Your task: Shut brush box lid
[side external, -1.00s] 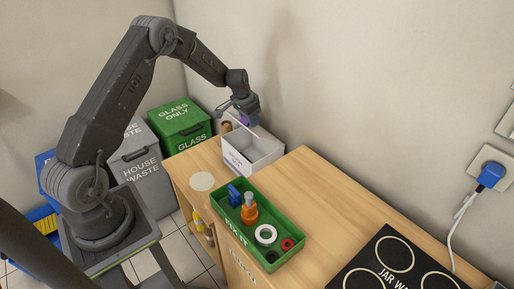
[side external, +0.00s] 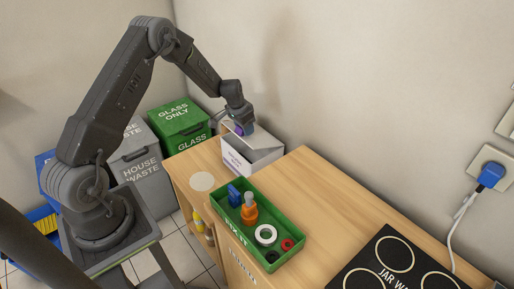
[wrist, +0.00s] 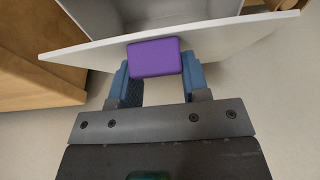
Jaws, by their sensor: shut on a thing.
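The white brush box (side external: 238,160) stands on the wooden counter near the wall, with small print on its front. Its white lid (wrist: 90,52) is partly open and tilted, with a purple tab (wrist: 154,58) on its edge; part of the box interior shows beyond it in the wrist view. My gripper (wrist: 155,75) is shut on the purple tab, one blue finger on each side. In the side view my gripper (side external: 246,129) is just above the box and partly hides the lid.
A green tray (side external: 230,228) holds a blue tool, an orange bottle and several rings. A pale disc (side external: 202,181) lies left of it. Green (side external: 180,125) and grey bins stand behind left. A black hob-like panel (side external: 385,268) is at front right.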

